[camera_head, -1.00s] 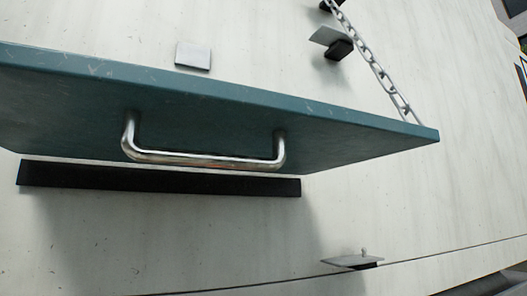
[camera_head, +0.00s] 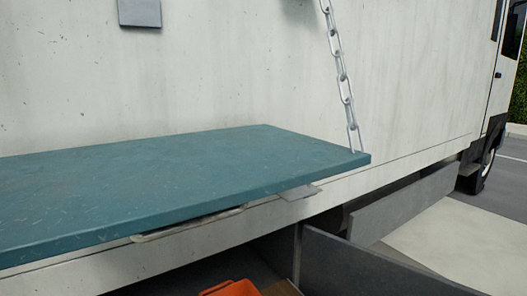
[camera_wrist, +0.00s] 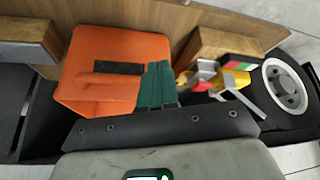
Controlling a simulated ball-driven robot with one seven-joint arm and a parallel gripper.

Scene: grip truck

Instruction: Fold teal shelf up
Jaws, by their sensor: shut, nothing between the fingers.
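The teal shelf (camera_head: 170,180) juts out from the pale truck wall in the head view, lying about level and seen from above. A metal handle (camera_head: 190,224) shows partly under its front edge. A chain (camera_head: 340,80) runs up from its right corner. My gripper (camera_wrist: 157,70) shows in the wrist view with its two teal fingers together and empty, in front of an orange bag. The shelf is not in the wrist view, and my gripper is not in the head view, so their distance is unclear.
A grey panel (camera_head: 370,265) juts out below the shelf. A small grey plate (camera_head: 139,12) is on the wall above.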

